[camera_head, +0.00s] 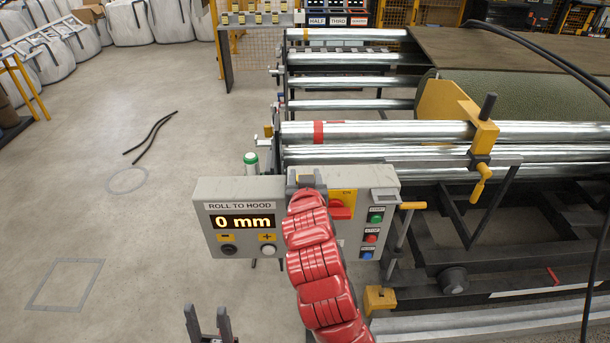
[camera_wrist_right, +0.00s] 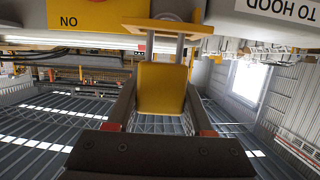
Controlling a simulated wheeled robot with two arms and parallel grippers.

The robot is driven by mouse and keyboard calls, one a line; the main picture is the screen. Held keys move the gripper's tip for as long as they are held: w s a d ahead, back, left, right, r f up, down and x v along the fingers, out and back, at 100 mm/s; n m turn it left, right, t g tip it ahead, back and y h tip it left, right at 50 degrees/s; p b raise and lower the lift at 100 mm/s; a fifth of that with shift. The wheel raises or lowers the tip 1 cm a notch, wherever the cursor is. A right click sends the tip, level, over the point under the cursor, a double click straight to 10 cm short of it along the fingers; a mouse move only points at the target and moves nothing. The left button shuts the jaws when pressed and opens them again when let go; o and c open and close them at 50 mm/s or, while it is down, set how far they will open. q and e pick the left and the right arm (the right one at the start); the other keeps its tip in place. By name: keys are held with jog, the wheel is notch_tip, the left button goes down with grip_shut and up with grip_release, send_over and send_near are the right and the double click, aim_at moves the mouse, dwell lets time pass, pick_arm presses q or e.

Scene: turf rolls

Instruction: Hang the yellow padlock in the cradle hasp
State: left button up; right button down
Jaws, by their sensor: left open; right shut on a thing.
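The yellow padlock (camera_wrist_right: 162,90) is between the fingers of my right gripper (camera_wrist_right: 160,112) in the right wrist view. Its two silver shackle legs run up to a yellow plate (camera_wrist_right: 165,27) beside the control box; I cannot tell whether the shackle passes through it or whether this plate is the cradle hasp. In the head view my red right arm covers the padlock, and my right gripper (camera_head: 305,179) is at the front of the control box (camera_head: 222,190). My left gripper (camera_head: 208,325) is open and empty at the bottom, over bare floor.
A frame with steel rollers (camera_head: 390,131) and a turf roll (camera_head: 525,95) stands behind and right. A yellow block (camera_head: 380,298) sits low at right. Floor at left is mostly clear.

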jog(key=shift+f+b, duration=0.85)
jog(key=shift+f, duration=0.35)
jog(key=shift+c, duration=1)
grip_release()
jog(key=p+v, duration=1.7)
jog(key=p, duration=0.3)
jog(key=shift+s, duration=0.25)
